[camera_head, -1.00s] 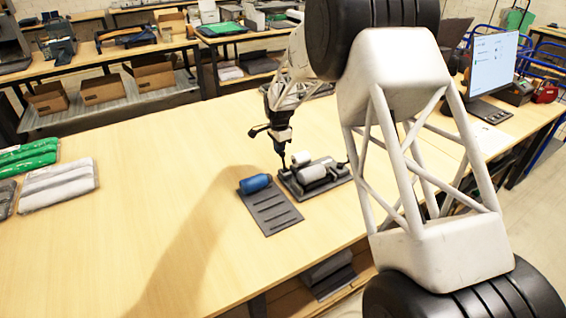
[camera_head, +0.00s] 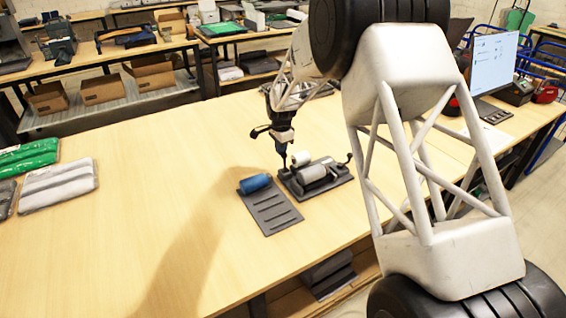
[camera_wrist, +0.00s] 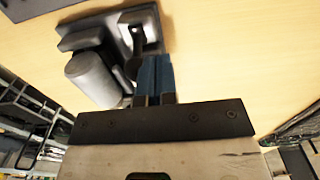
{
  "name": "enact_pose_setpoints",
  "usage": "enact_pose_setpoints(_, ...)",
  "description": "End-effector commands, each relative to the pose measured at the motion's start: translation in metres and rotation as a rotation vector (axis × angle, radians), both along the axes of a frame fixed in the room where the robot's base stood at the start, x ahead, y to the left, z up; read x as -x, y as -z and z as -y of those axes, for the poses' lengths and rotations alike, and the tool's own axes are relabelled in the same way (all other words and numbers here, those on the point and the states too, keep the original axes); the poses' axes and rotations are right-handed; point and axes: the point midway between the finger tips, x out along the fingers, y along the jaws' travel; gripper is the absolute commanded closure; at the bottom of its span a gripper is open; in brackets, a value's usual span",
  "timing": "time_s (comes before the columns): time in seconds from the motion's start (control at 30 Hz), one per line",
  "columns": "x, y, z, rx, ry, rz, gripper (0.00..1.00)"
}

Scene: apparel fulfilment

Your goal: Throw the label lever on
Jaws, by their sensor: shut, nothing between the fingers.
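The label device is a dark base (camera_head: 336,182) with a grey cylinder and a small white roll (camera_head: 300,158) on it, right of the table's middle. In the wrist view its grey cylinder (camera_wrist: 92,77) lies left of my fingers. A dark lever-like part with a rounded end (camera_wrist: 133,68) shows right beside my fingertips; I cannot tell whether they touch. A pale plate (camera_wrist: 150,28) with a dark slot is above it. My gripper (camera_head: 284,166) points down at the device's left back edge. Its blue fingers (camera_wrist: 155,75) are shut and empty.
A blue cylinder (camera_head: 256,183) lies on a slotted dark plate (camera_head: 270,212) left of the device. Grey and green packs (camera_head: 58,186) lie at the far left. A monitor (camera_head: 496,62) stands at the right. The table between is clear.

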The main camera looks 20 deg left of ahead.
Motion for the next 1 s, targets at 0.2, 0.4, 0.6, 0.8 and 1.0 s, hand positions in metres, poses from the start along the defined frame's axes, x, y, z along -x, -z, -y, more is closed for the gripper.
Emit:
enact_pose_setpoints(0.2,0.002,0.000,0.002,0.000,0.000,0.000,1.00)
enact_pose_setpoints(0.4,0.008,0.000,0.007,0.001,0.000,-0.001,1.00)
enact_pose_setpoints(0.6,0.011,0.001,0.010,0.001,0.000,-0.001,1.00)
enact_pose_setpoints(0.8,0.011,0.001,0.010,0.000,0.000,0.000,1.00)
enact_pose_setpoints(1.0,0.012,0.001,0.012,0.000,0.000,0.000,1.00)
